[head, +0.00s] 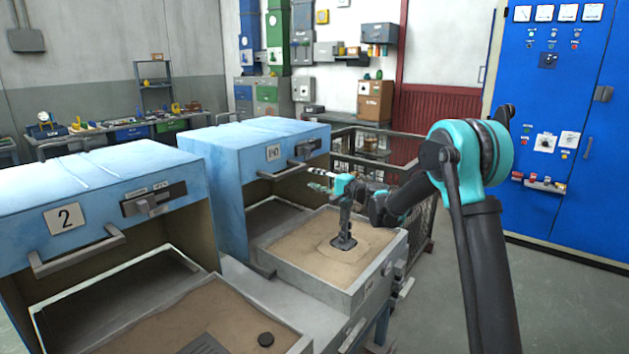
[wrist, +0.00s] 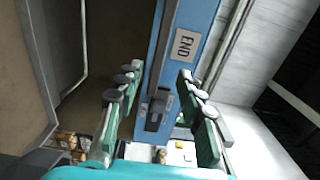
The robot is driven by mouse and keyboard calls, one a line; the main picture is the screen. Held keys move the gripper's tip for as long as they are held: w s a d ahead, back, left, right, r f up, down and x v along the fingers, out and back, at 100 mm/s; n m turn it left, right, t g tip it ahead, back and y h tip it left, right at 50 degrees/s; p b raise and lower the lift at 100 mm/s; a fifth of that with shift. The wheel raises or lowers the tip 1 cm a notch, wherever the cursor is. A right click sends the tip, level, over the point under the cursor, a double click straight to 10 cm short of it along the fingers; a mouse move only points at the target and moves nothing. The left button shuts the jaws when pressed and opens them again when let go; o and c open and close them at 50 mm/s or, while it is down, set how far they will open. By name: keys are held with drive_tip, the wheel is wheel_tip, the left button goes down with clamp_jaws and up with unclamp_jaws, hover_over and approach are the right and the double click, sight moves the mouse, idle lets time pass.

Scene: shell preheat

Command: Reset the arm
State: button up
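My arm reaches in from the lower right of the head view, over the sand tray (head: 377,283) of the far blue box. My gripper (head: 317,179) points left, close to that box's front handle. In the wrist view my gripper (wrist: 158,80) has its two finger pairs wide apart, with nothing held between them.
A dark railing (head: 415,215) runs behind the far tray. A blue control cabinet (head: 550,120) stands at right. Bare floor lies at lower right.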

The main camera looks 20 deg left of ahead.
drive_tip(key=s+d+f+n+g+h, duration=0.1)
drive_tip(key=s+d+f+h, duration=0.4)
drive_tip(key=s+d, duration=0.9)
drive_tip(key=s+d+f+n+h, duration=0.2)
drive_tip(key=s+d+f+h, duration=0.4)
drive_tip(key=s+d, duration=0.8)
drive_tip(key=s+d+f+n+g+h, duration=0.1)
drive_tip(key=s+d+f+h, duration=0.4)
drive_tip(key=s+d+f, duration=0.5)
drive_tip(key=s+d, duration=0.4)
drive_tip(key=d, duration=0.5)
drive_tip(key=shift+s+f+g+h, duration=0.2)
drive_tip(key=shift+f+g+h, duration=0.05)
drive_tip(key=shift+g+h, duration=0.05)
